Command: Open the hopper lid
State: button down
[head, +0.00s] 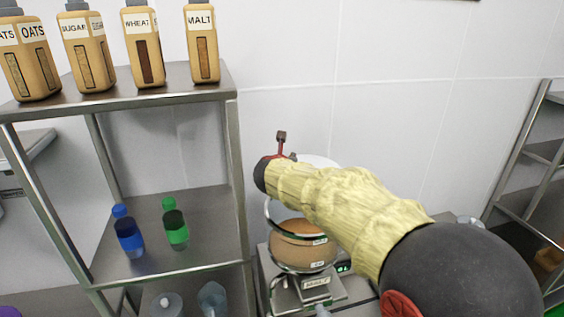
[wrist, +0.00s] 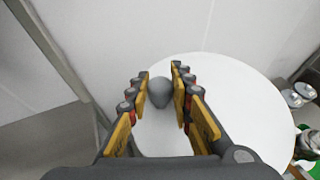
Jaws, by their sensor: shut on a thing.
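The round white hopper lid (wrist: 225,105) fills much of the wrist view, with a grey knob (wrist: 159,93) on it. My gripper (wrist: 160,78) is shut on this knob, one finger on each side. In the head view my gripper (head: 276,160) is above the hopper (head: 300,250), and a white edge of the lid (head: 318,160) shows behind my arm. The hopper has a shiny rim and tan contents or body below it. My arm covers much of the lid and rim, so I cannot tell how far apart they are.
A metal shelf (head: 165,190) stands close on the left. It holds labelled bottles, including malt (head: 203,45), on top, and a blue bottle (head: 128,232) and green bottle (head: 174,224) below. Another rack (head: 540,150) stands at the right. A white wall is behind.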

jog(key=shift+w+d, duration=0.1)
jog(key=shift+w, duration=0.15)
jog(key=c, duration=1.6)
grip_release()
jog(key=v, duration=1.2)
